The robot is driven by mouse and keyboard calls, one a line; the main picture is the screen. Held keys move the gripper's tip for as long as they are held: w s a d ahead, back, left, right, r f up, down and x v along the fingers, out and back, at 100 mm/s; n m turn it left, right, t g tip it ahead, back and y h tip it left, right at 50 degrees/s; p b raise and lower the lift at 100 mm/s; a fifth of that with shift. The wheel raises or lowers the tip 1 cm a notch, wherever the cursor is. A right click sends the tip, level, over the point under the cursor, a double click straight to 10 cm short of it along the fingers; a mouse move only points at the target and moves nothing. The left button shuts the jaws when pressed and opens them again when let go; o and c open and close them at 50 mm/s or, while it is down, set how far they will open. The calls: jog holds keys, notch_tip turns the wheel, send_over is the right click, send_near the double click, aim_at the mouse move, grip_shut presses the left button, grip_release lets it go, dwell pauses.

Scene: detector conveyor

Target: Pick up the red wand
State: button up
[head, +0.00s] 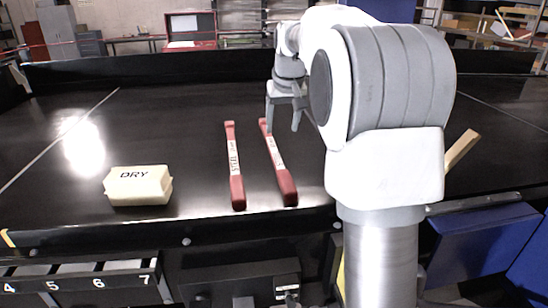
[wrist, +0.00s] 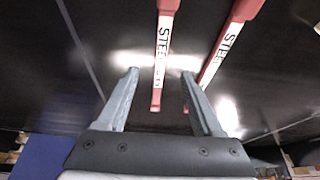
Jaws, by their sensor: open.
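Two red wands with white labels lie side by side on the black belt, the left wand (head: 235,165) and the right wand (head: 281,178). Their thicker ends point toward me. My gripper (head: 283,127) is open and empty, fingers down, by the far end of the right wand. In the wrist view one wand (wrist: 158,92) shows between the fingertips of my gripper (wrist: 160,75), and the other wand (wrist: 222,50) passes behind the right finger. Both labels there begin with "STEEL". I cannot tell how high the fingertips are above the belt.
A pale yellow block (head: 138,190) marked "DRY" sits left on the belt (head: 180,130). A wooden piece (head: 461,149) lies to the right, partly hidden by my arm. Numbered bins (head: 80,281) are below the front edge at left. The belt's middle left is clear.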

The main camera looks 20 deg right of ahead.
send_over(277, 157)
jog(key=s, duration=0.3)
notch_tip(277, 157, down, 6)
jog(key=shift+w+a+f, duration=0.1)
jog(key=shift+w+f, duration=0.05)
jog(key=shift+f, duration=0.05)
jog(key=shift+p+x, duration=0.75)
jog(key=shift+x, duration=1.9)
jog(key=shift+a, duration=0.25)
jog(key=shift+c, duration=0.3)
grip_shut()
